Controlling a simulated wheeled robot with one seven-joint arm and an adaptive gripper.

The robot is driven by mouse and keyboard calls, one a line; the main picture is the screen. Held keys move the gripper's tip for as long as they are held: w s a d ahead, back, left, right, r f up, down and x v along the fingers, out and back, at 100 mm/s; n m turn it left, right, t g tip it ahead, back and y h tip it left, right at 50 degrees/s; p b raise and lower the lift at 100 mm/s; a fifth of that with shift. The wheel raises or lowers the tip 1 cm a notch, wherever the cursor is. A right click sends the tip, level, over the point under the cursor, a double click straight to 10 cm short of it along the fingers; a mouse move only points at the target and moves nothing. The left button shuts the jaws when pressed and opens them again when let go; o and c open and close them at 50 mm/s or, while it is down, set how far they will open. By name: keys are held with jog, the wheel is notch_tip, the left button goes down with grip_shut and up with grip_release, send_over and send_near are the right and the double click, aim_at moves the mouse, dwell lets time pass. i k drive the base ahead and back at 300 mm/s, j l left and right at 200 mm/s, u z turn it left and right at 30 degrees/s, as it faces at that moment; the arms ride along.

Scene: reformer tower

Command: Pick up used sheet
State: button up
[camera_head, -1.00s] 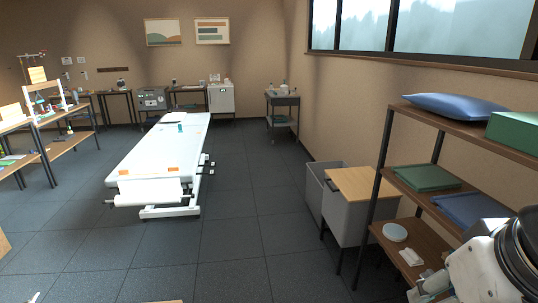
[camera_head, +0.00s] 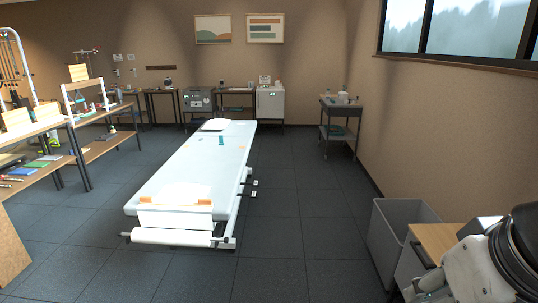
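A long padded table (camera_head: 183,182) stands left of the middle, covered in white. Its white top may be the sheet, but I cannot tell a separate sheet from the padding. A white roll (camera_head: 172,237) lies across its near end, below a white flap (camera_head: 175,219) hanging over the edge. Two orange pieces sit at that edge. A small teal bottle (camera_head: 221,140) and a pale flat pad (camera_head: 214,125) are toward the far end.
A grey open bin (camera_head: 398,233) and a wood-topped cabinet (camera_head: 440,242) stand at the right. Shelves with small items (camera_head: 98,148) line the left side. A grey cart (camera_head: 340,131) is at the back right. Dark floor right of the table is clear.

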aim_at(190, 193)
jog(key=i+u, duration=0.15)
jog(key=i, duration=0.75)
jog(key=i+l+u, duration=0.15)
jog(key=i, duration=0.7)
jog(key=i+j+z, duration=0.2)
jog(key=i+j, duration=0.8)
jog(key=j, duration=0.2)
jog(key=i+j+z, duration=0.1)
jog(key=j, duration=0.25)
jog(key=i+j, duration=0.15)
jog(key=j, duration=0.2)
jog(key=i+j+z, duration=0.1)
jog(key=j, duration=0.25)
